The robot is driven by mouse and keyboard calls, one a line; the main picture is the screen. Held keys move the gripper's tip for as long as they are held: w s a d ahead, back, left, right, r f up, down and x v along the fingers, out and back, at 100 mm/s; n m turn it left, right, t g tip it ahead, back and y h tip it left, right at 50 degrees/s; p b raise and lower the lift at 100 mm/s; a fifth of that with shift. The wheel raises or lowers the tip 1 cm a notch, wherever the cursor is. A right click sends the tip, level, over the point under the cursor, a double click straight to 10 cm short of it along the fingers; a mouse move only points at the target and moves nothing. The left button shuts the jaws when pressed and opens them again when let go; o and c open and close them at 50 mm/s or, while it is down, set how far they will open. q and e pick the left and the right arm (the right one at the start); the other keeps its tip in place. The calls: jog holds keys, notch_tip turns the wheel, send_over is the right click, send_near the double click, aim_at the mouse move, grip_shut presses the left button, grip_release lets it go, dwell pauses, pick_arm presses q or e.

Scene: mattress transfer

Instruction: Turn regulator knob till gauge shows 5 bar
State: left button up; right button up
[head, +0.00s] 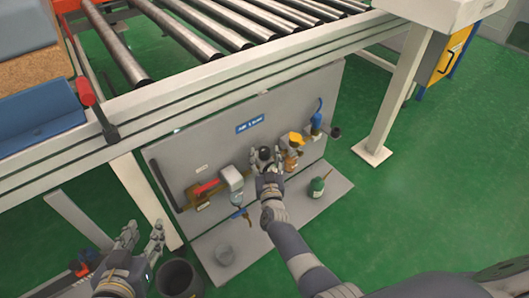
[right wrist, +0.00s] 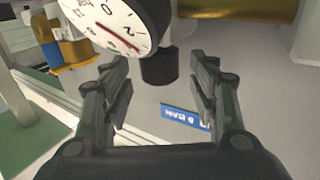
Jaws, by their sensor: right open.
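In the right wrist view, the gauge (right wrist: 108,24) has a white dial, partly cut off at the top left, with a red needle; its exact reading I cannot tell. A black knob (right wrist: 159,67) sits beside the gauge, between and beyond my right fingertips. My right gripper (right wrist: 158,82) is open, with a finger on either side of the knob and no clear contact. In the head view my right gripper (head: 265,160) is at the grey panel (head: 225,140) and hides the gauge and knob. My left gripper (head: 143,235) is open and empty at the lower left.
A blue label (head: 249,125) is on the panel. A red-handled valve (head: 206,187) is left of my right gripper, and a yellow part (head: 296,138) right of it. The roller conveyor frame (head: 200,95) overhangs the panel.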

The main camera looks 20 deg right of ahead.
aim_at(265, 155)
jog(key=shift+s+a, duration=0.25)
jog(key=shift+s, duration=1)
jog(key=shift+s+a, duration=0.25)
jog(key=shift+s, duration=0.95)
